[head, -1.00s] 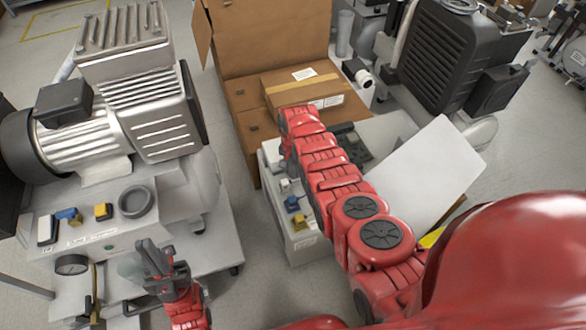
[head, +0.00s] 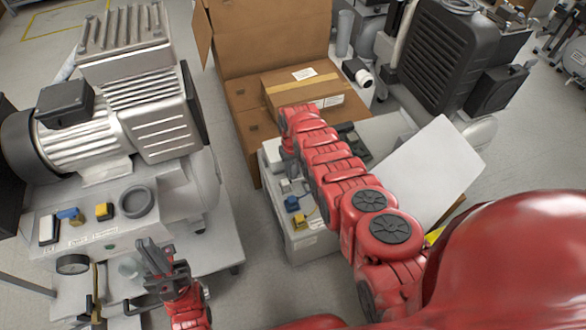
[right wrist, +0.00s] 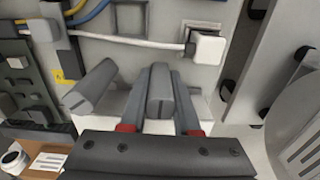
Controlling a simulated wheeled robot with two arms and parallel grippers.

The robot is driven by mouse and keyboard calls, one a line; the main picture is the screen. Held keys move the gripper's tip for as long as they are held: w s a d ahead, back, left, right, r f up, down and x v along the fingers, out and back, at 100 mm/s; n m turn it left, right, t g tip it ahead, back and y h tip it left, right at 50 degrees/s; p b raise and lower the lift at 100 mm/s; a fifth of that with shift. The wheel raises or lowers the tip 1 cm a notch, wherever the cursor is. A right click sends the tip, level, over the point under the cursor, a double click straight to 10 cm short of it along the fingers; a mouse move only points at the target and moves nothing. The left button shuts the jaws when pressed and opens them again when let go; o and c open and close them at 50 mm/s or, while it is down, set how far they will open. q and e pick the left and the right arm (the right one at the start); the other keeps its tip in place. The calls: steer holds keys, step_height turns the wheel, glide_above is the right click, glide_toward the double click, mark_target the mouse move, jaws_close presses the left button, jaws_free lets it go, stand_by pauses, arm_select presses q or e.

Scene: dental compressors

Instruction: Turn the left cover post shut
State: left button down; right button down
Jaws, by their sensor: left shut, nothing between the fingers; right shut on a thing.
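My right gripper (right wrist: 160,112) is shut on a grey post with a flat, bar-like head (right wrist: 160,88) in the right wrist view. Its fingers lie along both sides of the bar. A second similar grey post (right wrist: 91,88) stands to the left in that view, its bar slanted and apart from the fingers. The wrist view appears turned about half round from the head view, so the held post seems to be the left one. In the head view my right arm hides the right gripper and posts. My left gripper (head: 155,257) is shut and empty beside the left machine.
The grey unit (head: 305,243) carries blue and yellow connectors. A white panel (head: 430,170) leans to the right of my arm. A cardboard box (head: 300,88) is behind. A large compressor (head: 125,110) stands left.

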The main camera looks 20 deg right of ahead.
mark_target(293, 161)
stand_by(0.4)
steer(key=c, duration=0.9)
jaws_free()
step_height(293, 161, up, 6)
steer(key=p, duration=0.3)
steer(key=shift+f+p, duration=0.15)
steer(key=shift+p, duration=0.2)
step_height(293, 161, up, 12)
steer(key=shift+f+p, duration=0.15)
steer(key=shift+p, duration=0.9)
steer(key=shift+w+f, duration=0.1)
